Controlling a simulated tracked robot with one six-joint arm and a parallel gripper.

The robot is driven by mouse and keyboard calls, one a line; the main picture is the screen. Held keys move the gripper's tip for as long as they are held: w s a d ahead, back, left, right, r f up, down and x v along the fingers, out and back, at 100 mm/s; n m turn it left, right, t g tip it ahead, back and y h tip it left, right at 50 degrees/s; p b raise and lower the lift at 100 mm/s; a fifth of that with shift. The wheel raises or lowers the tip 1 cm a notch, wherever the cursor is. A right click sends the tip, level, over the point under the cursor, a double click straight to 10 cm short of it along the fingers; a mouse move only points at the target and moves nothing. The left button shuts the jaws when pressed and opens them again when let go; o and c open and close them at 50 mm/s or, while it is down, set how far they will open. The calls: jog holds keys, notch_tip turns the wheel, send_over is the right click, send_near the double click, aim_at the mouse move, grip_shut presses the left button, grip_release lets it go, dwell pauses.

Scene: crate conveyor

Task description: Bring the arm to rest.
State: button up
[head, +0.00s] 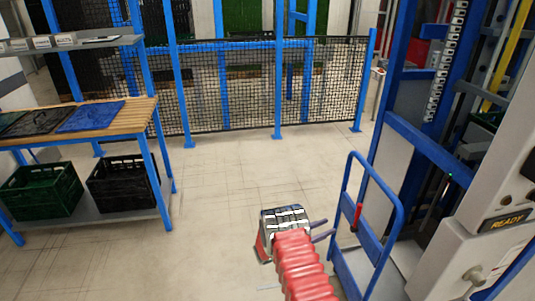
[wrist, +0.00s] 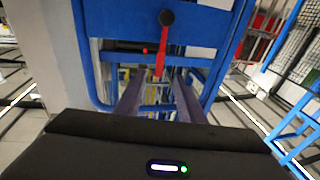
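My arm shows at the lower middle of the head view as a red ribbed sleeve (head: 300,265) with a grey and white wrist part ahead of it. My gripper (head: 328,228) points right, toward a blue tubular frame (head: 400,215). In the wrist view, the two dark fingers of my gripper (wrist: 157,88) stand apart with nothing between them. The blue frame fills much of the wrist view ahead of the fingers. A red lever (wrist: 161,55) with a black knob hangs there; it also shows on the frame in the head view (head: 357,216).
A mesh fence (head: 250,90) closes the back. A machine with a READY sign (head: 506,222) stands at right. The middle floor is clear.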

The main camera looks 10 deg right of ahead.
jog(key=s+f+n+g+y, duration=0.3)
jog(key=s+f+n, duration=0.3)
jog(key=s+n, duration=0.15)
jog(key=s+a+r+n+g+y, duration=0.3)
jog(key=s+r+n+g+y, duration=0.1)
jog(key=s, duration=0.3)
jog(key=s+a+r+n+t+y, duration=0.1)
jog(key=s+a+r+t+y, duration=0.2)
jog(key=s+a+r, duration=0.4)
jog(key=s+a+r+n+t+y, duration=0.2)
jog(key=s+a+r+y, duration=0.3)
jog(key=r, duration=1.3)
jog(key=s+a+r+n+t+y, duration=0.2)
jog(key=s+a+r+t+y, duration=0.2)
jog(key=s+a+r, duration=0.4)
notch_tip(320, 180, up, 5)
jog(key=shift+s+a+r+t, duration=0.2)
jog(key=shift+s+a+t, duration=0.25)
jog(key=shift+a, duration=0.65)
